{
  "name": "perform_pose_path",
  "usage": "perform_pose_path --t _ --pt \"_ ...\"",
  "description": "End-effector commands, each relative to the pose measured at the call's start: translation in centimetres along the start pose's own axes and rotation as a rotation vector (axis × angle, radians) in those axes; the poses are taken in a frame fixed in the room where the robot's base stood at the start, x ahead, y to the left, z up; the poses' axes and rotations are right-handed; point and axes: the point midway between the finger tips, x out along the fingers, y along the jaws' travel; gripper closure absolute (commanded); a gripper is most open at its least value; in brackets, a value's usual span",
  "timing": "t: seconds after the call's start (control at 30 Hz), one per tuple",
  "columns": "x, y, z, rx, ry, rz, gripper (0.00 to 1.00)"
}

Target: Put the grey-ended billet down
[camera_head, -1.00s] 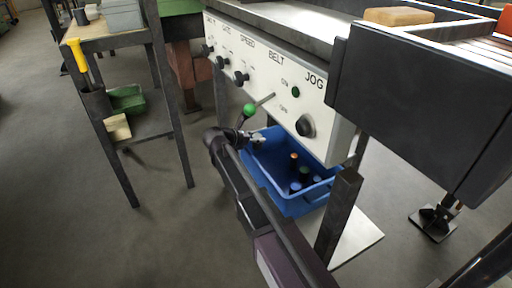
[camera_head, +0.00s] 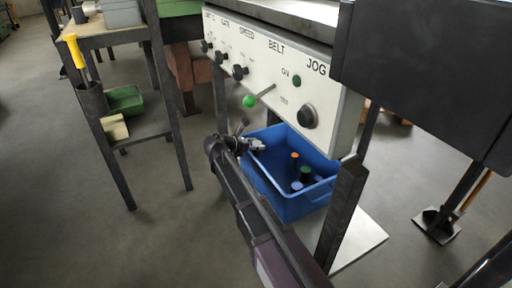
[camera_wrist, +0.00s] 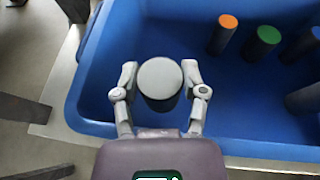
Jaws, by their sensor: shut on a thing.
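The grey-ended billet (camera_wrist: 160,79) stands roughly end-on to the camera in the wrist view, with its round light-grey end facing me. My gripper (camera_wrist: 160,86) is shut on it, one finger on each side. In the head view my gripper (camera_head: 254,145) is at the far left edge of the blue bin (camera_head: 296,206). In the wrist view the billet appears over the bin's blue floor. Its lower end is hidden, so I cannot tell whether it touches the floor.
Inside the bin stand an orange-ended billet (camera_wrist: 223,34), a green-ended billet (camera_wrist: 261,43) and blue-ended ones (camera_wrist: 306,43) to the right. The control panel (camera_head: 268,75) with its green-knobbed lever (camera_head: 250,102) overhangs the bin. A dark post (camera_head: 343,205) stands at its right.

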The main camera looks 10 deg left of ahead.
Motion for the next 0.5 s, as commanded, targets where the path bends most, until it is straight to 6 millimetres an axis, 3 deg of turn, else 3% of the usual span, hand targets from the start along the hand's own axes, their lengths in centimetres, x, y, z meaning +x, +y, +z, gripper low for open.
perform_pose_path --t 0.5 --pt "0.07 0.07 -0.49 -0.001 -0.002 0.001 1.0"
